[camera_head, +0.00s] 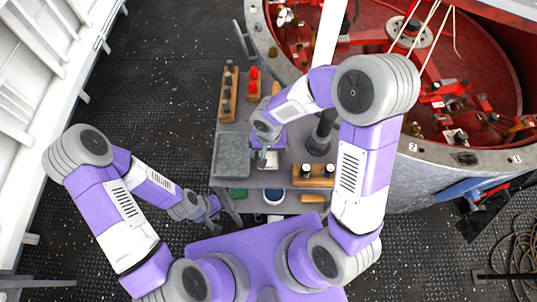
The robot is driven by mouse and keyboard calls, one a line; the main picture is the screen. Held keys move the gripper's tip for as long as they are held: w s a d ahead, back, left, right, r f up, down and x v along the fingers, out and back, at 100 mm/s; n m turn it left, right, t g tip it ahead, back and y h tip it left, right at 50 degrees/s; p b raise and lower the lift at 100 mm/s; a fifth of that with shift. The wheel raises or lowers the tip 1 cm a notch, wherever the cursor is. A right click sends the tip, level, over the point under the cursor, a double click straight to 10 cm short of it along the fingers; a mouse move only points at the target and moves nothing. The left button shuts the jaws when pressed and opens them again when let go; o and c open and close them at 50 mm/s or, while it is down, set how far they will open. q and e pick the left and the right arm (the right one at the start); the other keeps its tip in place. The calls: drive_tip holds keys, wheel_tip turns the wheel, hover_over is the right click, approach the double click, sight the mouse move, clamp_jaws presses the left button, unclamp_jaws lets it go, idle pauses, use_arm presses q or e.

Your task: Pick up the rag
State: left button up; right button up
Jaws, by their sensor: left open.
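A small pale, flat piece (268,161) lies on the grey cart top beside my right gripper; it may be the rag, but it is too small to tell. My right gripper (262,154) is over the cart, pointing down, right at the left side of that pale piece. Its fingers are too small to show whether they are apart or hold anything. My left gripper (215,211) is open and low, left of the cart's front edge, away from the pale piece. No other cloth is clear in view.
The grey cart (222,127) carries a grey tray (233,155), a wooden rack (228,94), red items (253,80) and a wooden block with dark pieces (313,175). A lower shelf holds a white and blue container (274,196). A big red round machine (470,70) stands behind.

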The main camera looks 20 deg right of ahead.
sight(269, 154)
drive_tip(key=c, duration=1)
drive_tip(key=shift+r, duration=0.1)
wheel_tip(269, 154, up, 10)
drive_tip(key=p, duration=0.2)
drive_tip(key=o, duration=0.4)
drive_tip(key=shift+c, duration=1.4)
